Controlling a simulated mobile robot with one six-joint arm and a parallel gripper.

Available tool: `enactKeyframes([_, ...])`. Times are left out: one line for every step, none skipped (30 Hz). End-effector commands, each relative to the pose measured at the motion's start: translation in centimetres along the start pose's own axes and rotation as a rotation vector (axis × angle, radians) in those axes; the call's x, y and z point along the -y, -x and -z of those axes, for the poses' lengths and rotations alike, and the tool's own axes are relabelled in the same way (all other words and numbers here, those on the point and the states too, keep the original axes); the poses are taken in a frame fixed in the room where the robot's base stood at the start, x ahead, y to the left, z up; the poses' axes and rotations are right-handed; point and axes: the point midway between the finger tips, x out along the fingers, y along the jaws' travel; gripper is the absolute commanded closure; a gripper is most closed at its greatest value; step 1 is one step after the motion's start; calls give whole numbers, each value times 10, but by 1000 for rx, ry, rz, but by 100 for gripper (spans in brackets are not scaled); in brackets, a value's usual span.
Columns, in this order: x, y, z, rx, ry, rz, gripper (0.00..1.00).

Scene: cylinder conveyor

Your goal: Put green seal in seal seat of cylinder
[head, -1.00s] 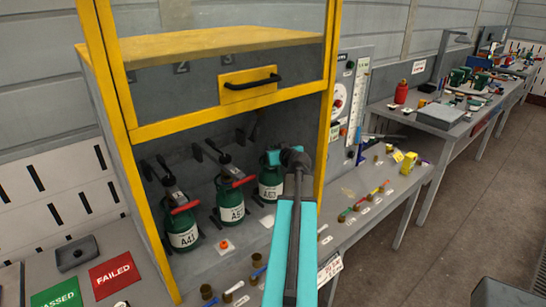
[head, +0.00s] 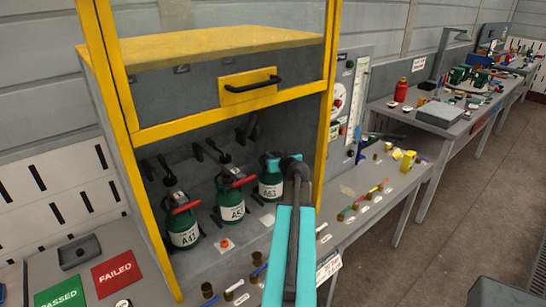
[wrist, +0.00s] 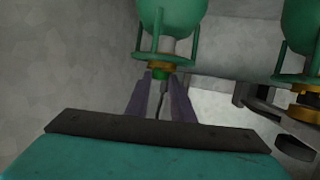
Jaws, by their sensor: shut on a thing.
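Cylinder A63 (head: 271,188), dark green with a white label, stands at the right inside the yellow-framed cabinet. My gripper (head: 268,163) is at its top, and its fingertips are hidden in the head view. In the wrist view, the cylinder's green body (wrist: 170,18) appears upside down with a brass collar (wrist: 165,59). My two grey fingers (wrist: 164,82) are shut on the small green seal (wrist: 160,73), right at that collar. I cannot tell whether the seal is in the seat or just against it.
Cylinders A52 (head: 232,205) and A41 (head: 182,228), with red handles, stand to the left. Small parts lie along the bench front.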

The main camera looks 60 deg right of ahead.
Motion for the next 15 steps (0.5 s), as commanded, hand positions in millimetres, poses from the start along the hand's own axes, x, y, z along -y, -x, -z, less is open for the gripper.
enactKeyframes([0, 0, -2, 0, 0, 0, 99])
enactKeyframes([0, -1, -2, 0, 0, 0, 99])
enactKeyframes([0, -1, -2, 0, 0, 0, 99])
enactKeyframes([0, -1, -2, 0, 0, 0, 99])
enactKeyframes([0, -1, -3, 0, 0, 0, 99])
enactKeyframes([0, -1, -3, 0, 0, 1, 99])
enactKeyframes([0, -1, -4, 0, 0, 1, 99])
enactKeyframes([0, -1, -4, 0, 0, 1, 99])
enactKeyframes([0, -1, -4, 0, 1, 1, 99])
enactKeyframes([0, -2, -5, 0, 1, 1, 99])
enactKeyframes([0, -2, -5, 1, 1, 1, 99])
enactKeyframes([0, -2, -6, 1, 1, 1, 99])
enactKeyframes([0, -2, -6, 1, 1, 1, 99])
enactKeyframes([1, -2, -7, 2, 1, 1, 99])
enactKeyframes([1, -2, -8, 2, 1, 1, 99])
